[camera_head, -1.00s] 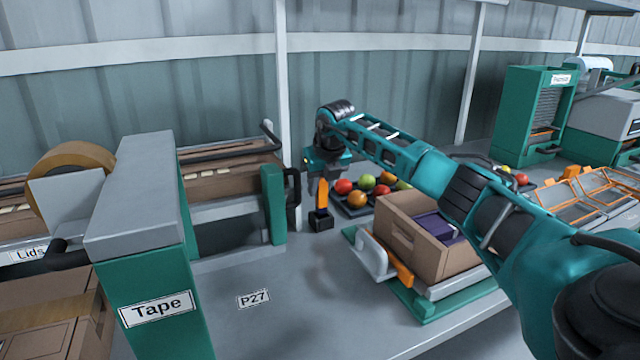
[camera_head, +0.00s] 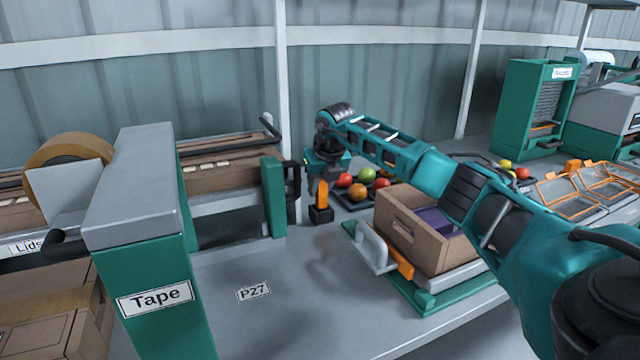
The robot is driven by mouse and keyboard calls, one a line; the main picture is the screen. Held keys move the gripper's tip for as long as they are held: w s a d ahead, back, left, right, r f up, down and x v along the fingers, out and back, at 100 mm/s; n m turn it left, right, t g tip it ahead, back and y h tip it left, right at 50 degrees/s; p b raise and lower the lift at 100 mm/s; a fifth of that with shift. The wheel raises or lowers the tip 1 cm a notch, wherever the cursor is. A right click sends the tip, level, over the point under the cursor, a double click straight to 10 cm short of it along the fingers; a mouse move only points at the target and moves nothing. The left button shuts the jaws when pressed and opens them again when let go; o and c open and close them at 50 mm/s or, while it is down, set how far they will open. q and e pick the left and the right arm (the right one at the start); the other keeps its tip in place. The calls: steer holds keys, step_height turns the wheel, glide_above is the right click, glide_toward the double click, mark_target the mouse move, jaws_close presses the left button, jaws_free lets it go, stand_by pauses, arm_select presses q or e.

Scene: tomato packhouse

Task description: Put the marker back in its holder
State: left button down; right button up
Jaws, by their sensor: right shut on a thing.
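The orange marker (camera_head: 322,194) stands upright in the camera_head view, with its lower end at the small black holder (camera_head: 321,215) on the bench. From this angle I cannot tell whether its tip is inside the holder or just above it. My right gripper (camera_head: 318,182) points down from the teal arm and is shut on the upper part of the marker. The fingertips are small and partly hidden. My left gripper is out of view.
A black tray of tomatoes (camera_head: 340,199) lies just behind and right of the holder. A cardboard box (camera_head: 410,238) on a green-based stand (camera_head: 425,303) is nearer right. The tape dispenser (camera_head: 150,240) stands left. Bench around the P27 label (camera_head: 253,291) is clear.

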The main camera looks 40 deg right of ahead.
steer(key=shift+f, duration=0.6)
steer(key=o, duration=1.1)
steer(key=shift+c, duration=0.2)
steer(key=c, duration=0.3)
